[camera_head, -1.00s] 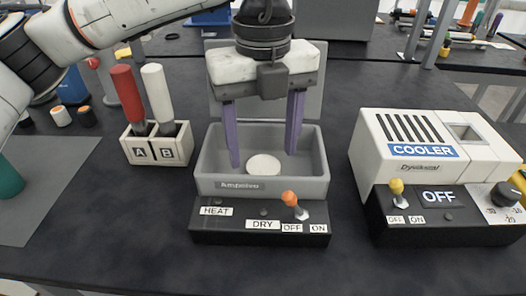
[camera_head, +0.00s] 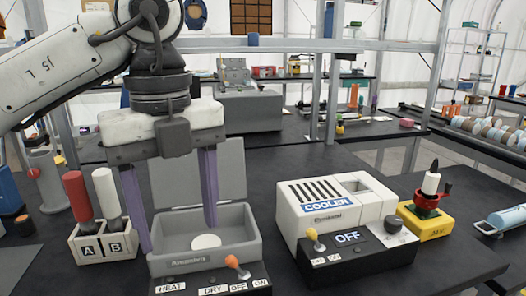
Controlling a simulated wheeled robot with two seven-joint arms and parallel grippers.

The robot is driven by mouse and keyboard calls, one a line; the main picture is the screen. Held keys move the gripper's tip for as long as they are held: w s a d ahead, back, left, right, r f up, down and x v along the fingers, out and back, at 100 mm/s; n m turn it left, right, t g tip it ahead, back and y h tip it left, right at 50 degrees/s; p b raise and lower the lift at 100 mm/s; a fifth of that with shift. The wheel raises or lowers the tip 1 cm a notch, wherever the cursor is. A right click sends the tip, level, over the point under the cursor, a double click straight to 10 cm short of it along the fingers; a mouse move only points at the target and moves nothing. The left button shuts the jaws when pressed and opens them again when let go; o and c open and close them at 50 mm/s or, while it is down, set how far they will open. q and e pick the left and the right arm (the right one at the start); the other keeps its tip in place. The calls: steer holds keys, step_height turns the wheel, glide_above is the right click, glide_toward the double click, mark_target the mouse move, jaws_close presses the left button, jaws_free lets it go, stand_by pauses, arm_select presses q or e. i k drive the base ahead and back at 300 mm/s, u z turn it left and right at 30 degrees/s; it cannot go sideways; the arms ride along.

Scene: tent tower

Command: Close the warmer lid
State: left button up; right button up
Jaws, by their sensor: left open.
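The warmer (camera_head: 240,250) is a grey box with a black front panel labelled HEAT, DRY, OFF and ON. Its grey lid (camera_head: 230,162) stands upright at the back, so the box is open. A white round disc (camera_head: 206,241) lies inside. An orange-tipped switch (camera_head: 234,263) is on the panel. My left gripper (camera_head: 178,228) hangs above the warmer, with its two purple fingers spread wide and nothing between them. One finger shows at the box's left side, the other in front of the lid. I cannot tell whether either touches. My right gripper is out of view.
A white cooler (camera_head: 288,218) with a black OFF panel stands right of the warmer. A holder (camera_head: 104,243) with red and white handled tools, marked A and B, stands left. A yellow block (camera_head: 427,228) with a small stand is farther right. Metal shelf frames rise behind.

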mark_target(175, 182)
steer(key=k, duration=1.15)
